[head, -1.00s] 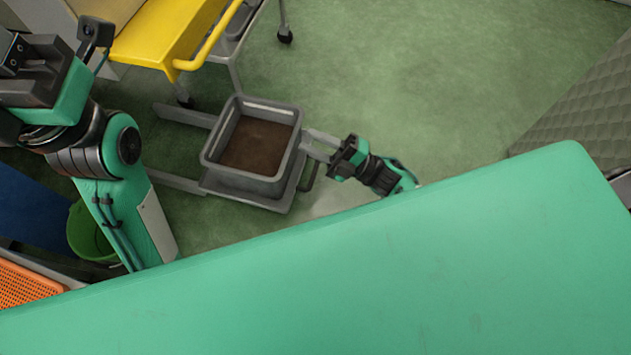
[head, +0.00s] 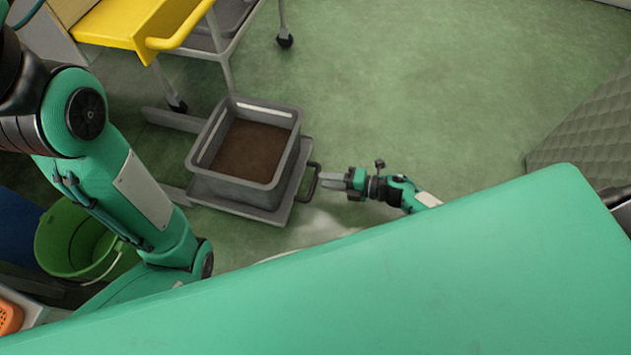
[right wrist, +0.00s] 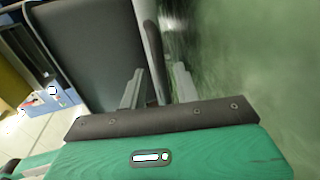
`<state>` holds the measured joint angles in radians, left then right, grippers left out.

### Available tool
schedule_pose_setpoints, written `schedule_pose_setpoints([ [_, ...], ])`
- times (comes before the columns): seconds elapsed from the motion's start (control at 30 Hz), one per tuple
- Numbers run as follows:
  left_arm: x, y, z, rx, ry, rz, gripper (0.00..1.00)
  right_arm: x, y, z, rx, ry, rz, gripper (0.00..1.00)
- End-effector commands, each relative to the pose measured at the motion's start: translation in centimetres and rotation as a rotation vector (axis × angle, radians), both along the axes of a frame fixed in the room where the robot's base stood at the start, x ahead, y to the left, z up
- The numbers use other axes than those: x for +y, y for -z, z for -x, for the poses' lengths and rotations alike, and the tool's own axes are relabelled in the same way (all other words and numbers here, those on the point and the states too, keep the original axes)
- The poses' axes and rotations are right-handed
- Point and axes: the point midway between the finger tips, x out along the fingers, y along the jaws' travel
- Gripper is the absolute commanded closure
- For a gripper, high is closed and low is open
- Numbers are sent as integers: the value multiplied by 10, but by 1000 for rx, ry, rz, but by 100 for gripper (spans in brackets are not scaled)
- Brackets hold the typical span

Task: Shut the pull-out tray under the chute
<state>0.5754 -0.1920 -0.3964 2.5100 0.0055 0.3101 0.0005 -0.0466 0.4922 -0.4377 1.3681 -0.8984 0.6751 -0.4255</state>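My left gripper is out of view.
A wheeled frame (head: 228,72) stands beside the yellow chute. A green bucket (head: 68,243) is at the lower left, below my left arm. A grey quilted panel (head: 590,130) stands at the right. The green floor right of the tray is clear.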

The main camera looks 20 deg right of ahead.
Motion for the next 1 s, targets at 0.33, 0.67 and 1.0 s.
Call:
schedule_pose_setpoints([
  [0.33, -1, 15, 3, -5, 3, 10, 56, 34, 9, -23, -1, 0, -1, 68],
  [0.67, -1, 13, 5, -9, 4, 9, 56, 36, 9, -24, 1, 0, -1, 70],
  [1.0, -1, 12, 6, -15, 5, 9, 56, 36, 9, -24, 1, 0, -1, 100],
])
